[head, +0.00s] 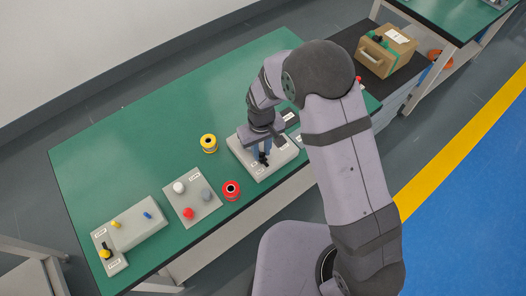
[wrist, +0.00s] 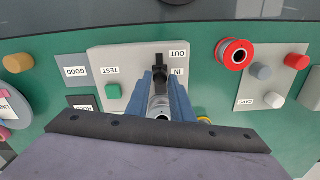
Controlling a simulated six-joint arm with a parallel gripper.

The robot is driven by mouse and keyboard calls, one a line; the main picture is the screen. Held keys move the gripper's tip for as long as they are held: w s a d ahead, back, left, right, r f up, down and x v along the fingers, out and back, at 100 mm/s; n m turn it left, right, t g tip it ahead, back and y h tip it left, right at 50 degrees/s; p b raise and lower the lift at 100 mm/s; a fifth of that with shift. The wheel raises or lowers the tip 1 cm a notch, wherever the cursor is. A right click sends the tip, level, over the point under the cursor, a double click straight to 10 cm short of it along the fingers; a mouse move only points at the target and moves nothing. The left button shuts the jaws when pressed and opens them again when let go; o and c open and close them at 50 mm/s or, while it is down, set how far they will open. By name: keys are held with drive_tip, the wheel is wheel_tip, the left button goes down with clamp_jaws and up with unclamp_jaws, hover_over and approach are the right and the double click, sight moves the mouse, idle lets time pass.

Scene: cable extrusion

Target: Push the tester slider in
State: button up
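The tester (head: 258,168) is a light grey box on the green table, also in the wrist view (wrist: 107,55). It has a green button (wrist: 113,92) and labels TEST, IN and OUT. Its black slider (wrist: 158,77) stands beside the IN and OUT labels. My gripper (wrist: 160,75) points down at the tester, its two blue fingers apart, one on each side of the slider. Whether they touch it is unclear. A silver-grey cylindrical part (wrist: 159,107) shows between the fingers. My gripper also shows in the head view (head: 262,153), low over the tester.
A grey plate (head: 192,198) with several coloured knobs, a red spool (head: 231,190) and a yellow spool (head: 208,143) lie left of the tester. Farther left is another grey fixture (head: 130,232). GOOD (wrist: 73,76) and another dark panel lie beside the tester.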

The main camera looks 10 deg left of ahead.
sight(261, 153)
drive_tip(key=shift+o, duration=1.1)
drive_tip(key=shift+w+a, duration=0.1)
drive_tip(key=shift+r, duration=0.1)
drive_tip(key=shift+r+b, duration=1.05)
drive_tip(key=shift+r, duration=2.55)
